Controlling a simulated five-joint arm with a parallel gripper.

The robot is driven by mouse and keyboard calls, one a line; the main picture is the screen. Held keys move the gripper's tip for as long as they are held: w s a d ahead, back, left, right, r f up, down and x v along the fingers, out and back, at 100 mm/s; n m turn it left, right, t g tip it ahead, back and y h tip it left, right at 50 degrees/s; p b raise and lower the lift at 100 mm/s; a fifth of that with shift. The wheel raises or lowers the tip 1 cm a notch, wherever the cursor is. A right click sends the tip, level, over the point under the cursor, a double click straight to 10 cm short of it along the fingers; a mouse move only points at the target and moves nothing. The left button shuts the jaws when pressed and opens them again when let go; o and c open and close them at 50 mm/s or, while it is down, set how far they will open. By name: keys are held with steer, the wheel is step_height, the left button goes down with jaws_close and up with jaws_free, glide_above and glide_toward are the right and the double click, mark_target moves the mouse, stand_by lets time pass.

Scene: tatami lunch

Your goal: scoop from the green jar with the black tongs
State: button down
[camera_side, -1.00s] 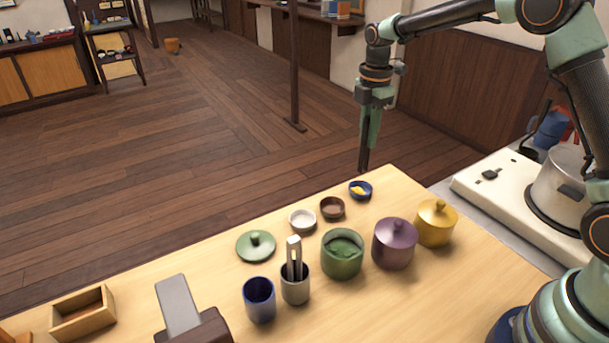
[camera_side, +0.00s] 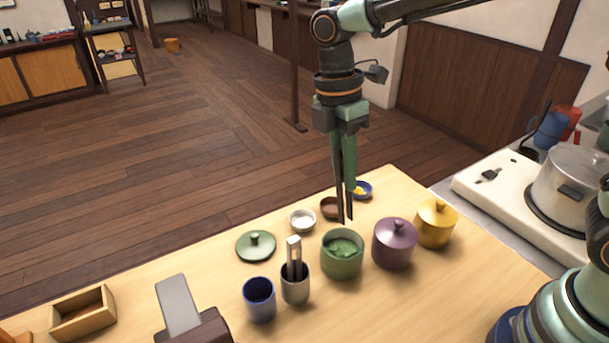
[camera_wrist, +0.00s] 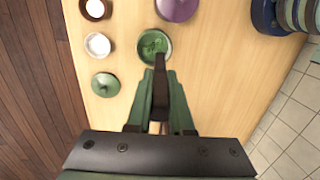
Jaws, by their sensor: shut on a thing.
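The green jar (camera_side: 342,263) stands open on the table with green contents inside; it also shows in the wrist view (camera_wrist: 146,58). Its green lid (camera_side: 256,246) lies on the table to the left. My gripper (camera_side: 344,186) points down and is shut on the black tongs (camera_side: 341,207). The tongs' tips hang above and just behind the jar in the side view, apart from it. In the wrist view the tongs (camera_wrist: 160,88) reach toward the jar's near rim. The inner faces of my gripper's jaws are hidden.
A purple lidded jar (camera_side: 394,244) and a yellow lidded jar (camera_side: 436,223) stand to the right. A grey cup with utensils (camera_side: 295,286) and a blue cup (camera_side: 260,299) stand left. Small bowls, including a white one (camera_side: 302,220), sit behind. The table's front right is clear.

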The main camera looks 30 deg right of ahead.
mark_target(340, 221)
steer(key=shift+f, duration=5.65)
steer(key=shift+d, duration=0.15)
steer(key=shift+a, duration=0.3)
steer(key=shift+d, duration=0.15)
steer(key=shift+r, duration=0.1)
step_height(340, 221, up, 9)
steer(key=shift+w, duration=0.1)
